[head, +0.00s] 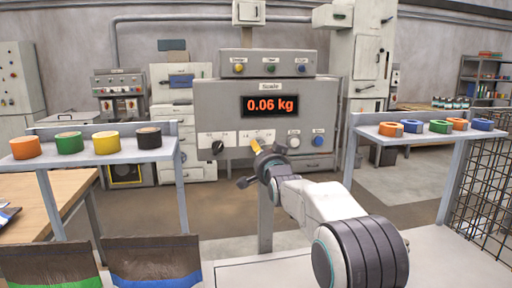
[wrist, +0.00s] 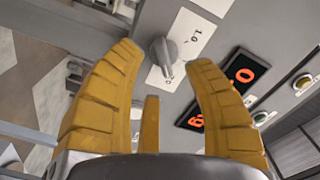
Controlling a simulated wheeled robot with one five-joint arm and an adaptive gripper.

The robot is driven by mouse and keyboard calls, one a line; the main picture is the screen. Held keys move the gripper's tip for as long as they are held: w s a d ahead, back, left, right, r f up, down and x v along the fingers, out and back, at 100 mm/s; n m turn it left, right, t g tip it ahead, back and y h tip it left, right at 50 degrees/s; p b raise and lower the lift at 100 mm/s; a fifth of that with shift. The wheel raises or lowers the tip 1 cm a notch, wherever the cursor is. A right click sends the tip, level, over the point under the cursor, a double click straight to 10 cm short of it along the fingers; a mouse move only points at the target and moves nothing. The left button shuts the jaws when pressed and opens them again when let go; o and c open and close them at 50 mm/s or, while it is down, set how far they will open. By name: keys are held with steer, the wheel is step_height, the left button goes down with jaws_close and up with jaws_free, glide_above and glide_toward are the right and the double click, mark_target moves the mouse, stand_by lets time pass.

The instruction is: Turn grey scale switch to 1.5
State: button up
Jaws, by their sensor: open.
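The grey scale switch (wrist: 162,54) shows in the wrist view as a grey knob with a raised bar, on a white label plate (wrist: 192,38) with a partly readable "1.0". Its exact setting is not clear. My gripper (wrist: 165,56) is open, its yellow fingers spread on either side of the switch in that view, with no clear contact. In the head view my gripper (head: 255,146) is at the front of the scale panel (head: 225,101) and hides the switch. The red display (head: 270,105) reads 0.06 kg.
A black knob (head: 218,147) sits left of my gripper on the panel. A white button (head: 293,141) and a blue button (head: 318,140) are to its right. Shelves with coloured tape rolls (head: 107,142) and coloured pieces (head: 440,126) stand on both sides.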

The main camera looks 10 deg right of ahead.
steer(key=shift+w+p, duration=0.75)
steer(key=shift+w, duration=1.7)
steer(key=shift+o, duration=0.2)
jaws_close()
